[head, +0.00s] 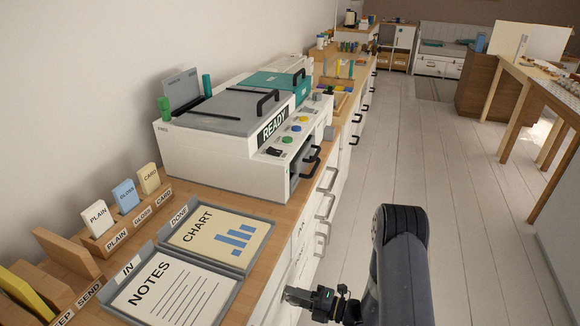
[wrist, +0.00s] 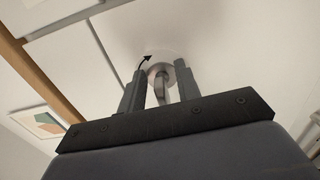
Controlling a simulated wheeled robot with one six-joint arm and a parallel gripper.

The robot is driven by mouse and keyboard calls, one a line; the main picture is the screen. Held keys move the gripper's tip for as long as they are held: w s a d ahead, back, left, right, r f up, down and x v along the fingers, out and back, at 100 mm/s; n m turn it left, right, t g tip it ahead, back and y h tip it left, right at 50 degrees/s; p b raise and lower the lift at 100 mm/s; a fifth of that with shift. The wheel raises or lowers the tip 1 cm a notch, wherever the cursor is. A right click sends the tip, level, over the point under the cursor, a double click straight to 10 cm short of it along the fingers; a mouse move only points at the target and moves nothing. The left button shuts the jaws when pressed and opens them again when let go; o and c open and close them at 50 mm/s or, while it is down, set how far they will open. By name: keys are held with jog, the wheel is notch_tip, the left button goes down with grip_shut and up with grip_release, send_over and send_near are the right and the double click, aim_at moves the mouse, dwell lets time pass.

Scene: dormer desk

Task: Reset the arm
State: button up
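My arm reaches up from the bottom of the head view, with my gripper (head: 300,297) at the counter's front, level with the drawer fronts. In the wrist view my gripper (wrist: 160,82) has its two dark fingers apart. A grey lever or knob (wrist: 162,84) on a round plate shows in the gap between them, on a white panel (wrist: 225,45). A curved black arrow is marked beside the plate. Gaps show on both sides of the lever, and I cannot tell whether the fingertips touch it.
A white machine (head: 225,160) marked READY stands on the wooden counter (head: 203,200). A grey tray (head: 240,268) with NOTES and CHART sheets lies nearer. Black handles stick out along the counter front. The white floor (head: 455,210) to the right is clear, with a wooden table (head: 540,95) beyond.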

jog(key=n, duration=0.4)
jog(key=shift+d+r, duration=0.15)
jog(key=shift+r, duration=0.05)
jog(key=n, duration=0.2)
jog(key=n+b, duration=0.1)
jog(key=n, duration=0.1)
jog(key=shift+s+r+n, duration=0.15)
jog(key=shift+r+n, duration=0.05)
jog(key=shift+n, duration=0.2)
jog(key=n, duration=0.3)
jog(key=n+b, duration=0.1)
jog(key=shift+s+r+n, duration=0.15)
jog(key=shift+s+n, duration=0.1)
jog(key=shift+n, duration=0.15)
jog(key=shift+s+a+n+b, duration=0.1)
jog(key=shift+n+b, duration=0.05)
jog(key=shift+n, duration=0.8)
jog(key=shift+s+a+n+b, duration=0.1)
jog(key=shift+n+b, duration=0.05)
jog(key=shift+n, duration=0.8)
jog(key=shift+r, duration=0.2)
